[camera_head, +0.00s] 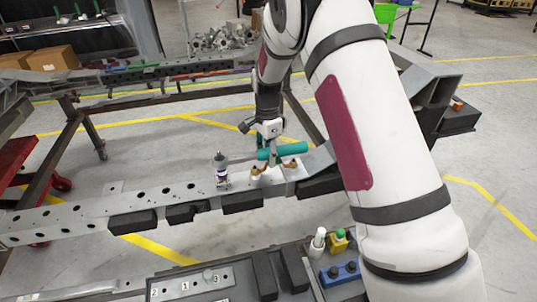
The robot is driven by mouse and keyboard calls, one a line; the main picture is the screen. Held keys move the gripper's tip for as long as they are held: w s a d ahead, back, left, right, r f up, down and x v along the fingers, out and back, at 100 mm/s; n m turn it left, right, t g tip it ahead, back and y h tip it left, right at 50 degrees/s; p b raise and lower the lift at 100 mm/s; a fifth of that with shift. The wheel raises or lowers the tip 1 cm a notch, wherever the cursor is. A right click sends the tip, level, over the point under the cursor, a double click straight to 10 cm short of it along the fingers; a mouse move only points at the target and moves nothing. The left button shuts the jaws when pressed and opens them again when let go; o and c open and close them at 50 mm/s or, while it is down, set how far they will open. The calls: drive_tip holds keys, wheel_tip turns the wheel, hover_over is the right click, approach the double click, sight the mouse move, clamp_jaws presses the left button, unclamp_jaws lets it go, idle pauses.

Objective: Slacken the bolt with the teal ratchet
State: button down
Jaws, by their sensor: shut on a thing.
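The teal ratchet (289,150) lies roughly level above the chassis rail, its teal handle to the right and its grey shaft running left. My gripper (269,146) is shut on the teal handle from above. The ratchet's head (220,160) is at the left end, directly over a fitting with a purple band (222,175) on the rail. The bolt itself is hidden under the head, and I cannot tell how well the head is seated.
Brass-coloured fittings (256,170) stand on the chassis rail (95,208) just below the handle. In front, a tray (190,286) has numbered spots, and a white bottle (318,240) and a blue block (340,273) sit nearby. Open floor lies behind the rail.

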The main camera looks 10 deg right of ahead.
drive_tip(key=shift+w+a+r+t+p, duration=0.15)
drive_tip(key=shift+w+r+t+p, duration=0.25)
drive_tip(key=shift+w+r, duration=0.8)
drive_tip(key=shift+s+r, duration=0.15)
drive_tip(key=shift+r, duration=0.05)
drive_tip(key=shift+s+r+p, duration=0.1)
drive_tip(key=shift+r+p, duration=0.9)
drive_tip(key=shift+r, duration=1.25)
